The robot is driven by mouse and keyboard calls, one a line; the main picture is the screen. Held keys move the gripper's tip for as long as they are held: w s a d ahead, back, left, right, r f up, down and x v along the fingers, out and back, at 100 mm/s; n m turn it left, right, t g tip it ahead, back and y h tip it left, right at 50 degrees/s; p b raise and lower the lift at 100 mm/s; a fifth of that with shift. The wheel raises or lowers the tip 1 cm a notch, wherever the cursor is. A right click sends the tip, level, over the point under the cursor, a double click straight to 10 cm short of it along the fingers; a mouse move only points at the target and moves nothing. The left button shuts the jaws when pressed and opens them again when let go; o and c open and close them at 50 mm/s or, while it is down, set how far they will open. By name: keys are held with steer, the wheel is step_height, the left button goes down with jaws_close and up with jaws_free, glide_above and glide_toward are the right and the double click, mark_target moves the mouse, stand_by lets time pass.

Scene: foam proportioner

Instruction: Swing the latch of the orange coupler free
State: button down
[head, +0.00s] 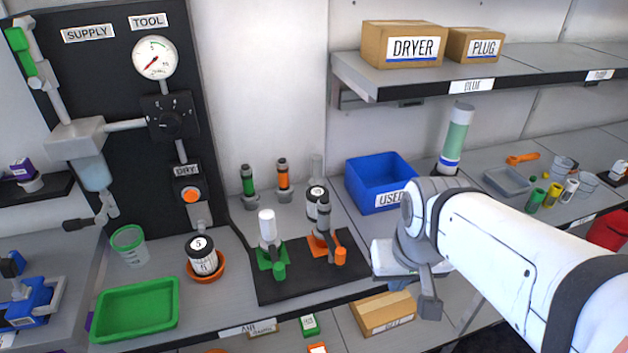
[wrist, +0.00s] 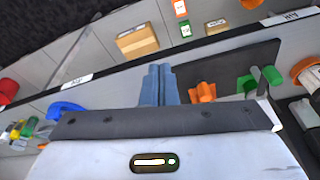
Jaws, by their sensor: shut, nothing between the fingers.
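The orange coupler (head: 322,243) stands on the right half of a black mat, with a grey upright body and a grey latch arm (head: 335,240) ending in an orange tip (head: 341,257). Its orange part also shows in the wrist view (wrist: 204,92), just right of my fingers. My gripper shows in the wrist view (wrist: 158,84) with its blue-grey fingers together and nothing between them. In the head view my wrist is to the right of the coupler, apart from it; the fingertips are hard to make out there. The coupler's lower part is cut off by my gripper body in the wrist view.
A green coupler (head: 270,250) stands close left of the orange one on the black mat (head: 290,290). A blue bin (head: 372,180) is behind my wrist. A cardboard box (head: 384,313) lies at the front. A white-and-black canister (head: 201,255) stands in an orange dish at left.

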mark_target(334, 244)
steer(key=w+a+r+n+g+h+p, duration=0.1)
steer(key=w+a+n+h+p, duration=0.1)
steer(key=w+a+n+p, duration=0.2)
steer(key=w+a+r+n+g+h+p, duration=0.2)
steer(key=w+a+n+p, duration=0.2)
steer(key=w+a+n, duration=0.5)
steer(key=a+n, duration=0.3)
steer(key=a, duration=0.3)
steer(key=shift+w+r+n, duration=0.15)
steer(key=shift+w+n, duration=0.15)
steer(key=p+x, duration=0.1)
steer(key=x, duration=0.9)
steer(key=shift+s+d+r, duration=0.1)
steer(key=shift+s+d, duration=0.05)
steer(key=d+p, duration=0.1)
steer(key=d, duration=0.2)
steer(key=shift+s+d, duration=0.15)
steer(key=shift+d, duration=0.3)
